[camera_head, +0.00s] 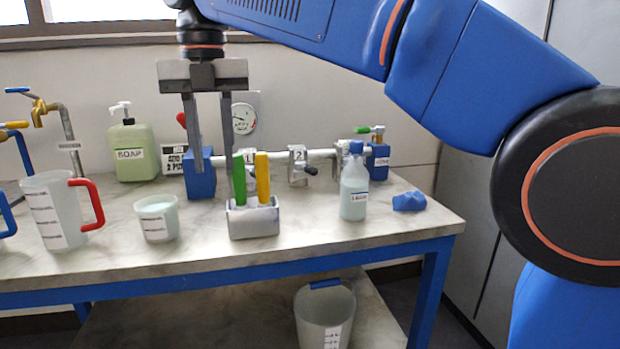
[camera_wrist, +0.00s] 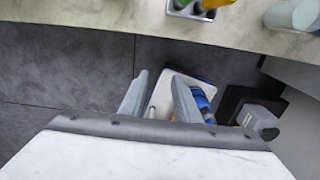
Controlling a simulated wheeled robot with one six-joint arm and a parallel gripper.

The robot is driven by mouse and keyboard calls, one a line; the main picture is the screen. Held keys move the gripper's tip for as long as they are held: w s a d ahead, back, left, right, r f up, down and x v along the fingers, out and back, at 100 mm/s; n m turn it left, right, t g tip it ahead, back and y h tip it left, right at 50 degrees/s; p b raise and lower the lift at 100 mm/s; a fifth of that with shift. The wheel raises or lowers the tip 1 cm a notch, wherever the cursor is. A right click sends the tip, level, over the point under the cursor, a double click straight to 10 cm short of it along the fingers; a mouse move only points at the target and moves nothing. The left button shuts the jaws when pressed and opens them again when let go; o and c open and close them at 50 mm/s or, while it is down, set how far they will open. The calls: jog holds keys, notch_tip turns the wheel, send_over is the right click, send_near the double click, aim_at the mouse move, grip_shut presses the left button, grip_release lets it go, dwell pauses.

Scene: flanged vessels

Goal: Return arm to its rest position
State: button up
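My gripper (camera_head: 213,180) hangs fingers-down in the head view, its two grey fingers apart with nothing held between them. In that view it overlaps the back of the table and the small holder with green and yellow handles; its exact distance from them is hard to tell. In the wrist view my gripper (camera_wrist: 160,75) is also open, its fingers clear of the table's front edge and over the grey floor. My blue arm (camera_head: 480,70) reaches across the top right of the head view.
The table (camera_head: 330,230) holds a white holder (camera_head: 254,222), a bottle (camera_head: 354,185), a blue crumpled item (camera_head: 409,201), a cup (camera_head: 157,217), a red-handled jug (camera_head: 45,215) and a soap dispenser (camera_head: 134,150). A pipe with valves (camera_head: 325,155) runs behind. A bucket (camera_head: 324,315) stands below.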

jog(key=d+f+m+t, duration=0.1)
jog(key=d+f+m, duration=0.4)
jog(key=d, duration=0.4)
jog(key=d+f+m+y, duration=0.1)
jog(key=d+f+m, duration=0.1)
jog(key=d+m, duration=0.6)
jog(key=d+f+m+t, duration=0.1)
jog(key=d+f+m, duration=0.35)
jog(key=d, duration=0.55)
jog(key=s+d+f+m+t, duration=0.1)
jog(key=s+d+f+m, duration=0.5)
jog(key=d+f+m, duration=0.3)
jog(key=s+d+f+m+t+h, duration=0.1)
jog(key=s+d+f+m, duration=0.6)
jog(key=f+m, duration=0.5)
jog(key=shift+s+d+f+t, duration=0.25)
jog(key=shift+d+f+t, duration=0.15)
jog(key=shift+d+f, duration=0.45)
